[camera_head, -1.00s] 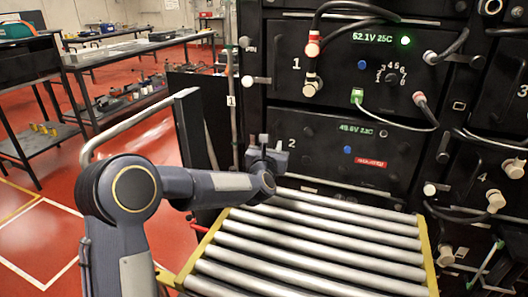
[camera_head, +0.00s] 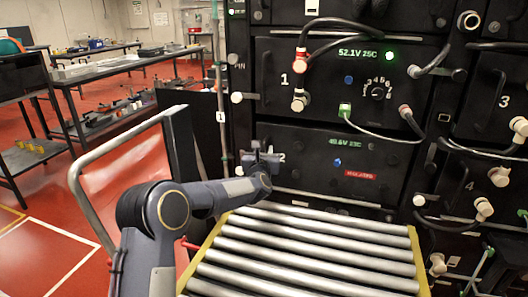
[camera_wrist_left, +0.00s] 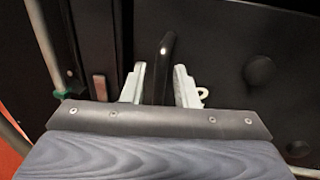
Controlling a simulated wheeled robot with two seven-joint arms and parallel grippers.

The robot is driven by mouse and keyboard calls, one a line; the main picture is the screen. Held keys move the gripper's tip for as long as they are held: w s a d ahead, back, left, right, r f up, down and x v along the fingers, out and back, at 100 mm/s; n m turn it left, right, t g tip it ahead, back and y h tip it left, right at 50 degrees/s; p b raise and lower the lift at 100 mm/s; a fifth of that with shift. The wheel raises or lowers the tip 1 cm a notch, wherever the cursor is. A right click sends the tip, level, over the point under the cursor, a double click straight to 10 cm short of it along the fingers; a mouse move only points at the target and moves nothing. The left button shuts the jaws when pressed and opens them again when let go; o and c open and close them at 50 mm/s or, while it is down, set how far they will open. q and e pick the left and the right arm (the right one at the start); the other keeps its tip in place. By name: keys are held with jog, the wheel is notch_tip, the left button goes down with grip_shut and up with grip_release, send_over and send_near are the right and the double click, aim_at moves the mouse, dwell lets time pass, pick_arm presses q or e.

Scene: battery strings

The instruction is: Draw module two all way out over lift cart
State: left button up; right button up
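Module two (camera_head: 315,165) is the black-fronted unit marked 2, with a green display, a blue button and a red label. It sits in its rack bay below module one. My left gripper (camera_head: 264,158) is at the left end of its front. In the left wrist view its two pale fingers (camera_wrist_left: 160,88) stand on either side of a black upright handle (camera_wrist_left: 164,52), with narrow gaps visible. The lift cart's roller top (camera_head: 310,246), with yellow side rails, stands in front of the bay, below the module's front. My right gripper is not in view.
More cabled units stand to the right, including module four (camera_head: 465,188). A grey tubular handle (camera_head: 88,190) rises left of the arm. Work benches (camera_head: 130,65) stand back left, with red floor between.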

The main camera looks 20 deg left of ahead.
pick_arm(q)
grip_shut()
dwell(1.3)
